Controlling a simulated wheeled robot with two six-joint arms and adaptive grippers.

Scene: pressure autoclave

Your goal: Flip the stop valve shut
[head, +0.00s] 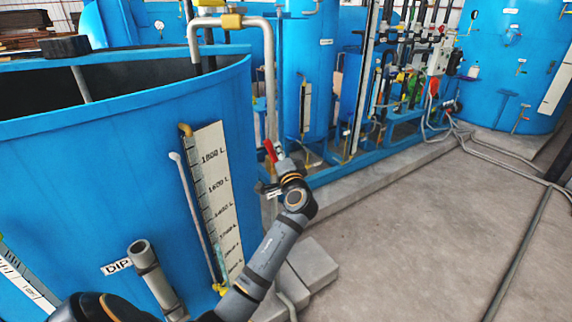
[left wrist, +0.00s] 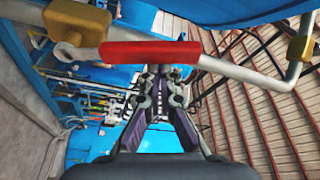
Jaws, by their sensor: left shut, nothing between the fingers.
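The stop valve has a red lever handle (head: 270,151), which shows in the head view on the grey pipe beside the big blue tank. In the left wrist view the red handle (left wrist: 150,52) lies across the picture, close in front of my fingertips. My left gripper (head: 268,188) is just below the handle in the head view. In the left wrist view its fingers (left wrist: 160,76) are shut with nothing between them. I cannot tell whether the fingertips touch the handle. The valve body is partly hidden. My right gripper is not in view.
The open blue tank (head: 120,120) with a litre scale (head: 212,190) fills the left. The grey pipe (head: 268,80) rises behind the handle and bends over the tank rim, with a yellow fitting (head: 231,21). Concrete blocks (head: 312,262) lie below. The floor at right is clear apart from hoses.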

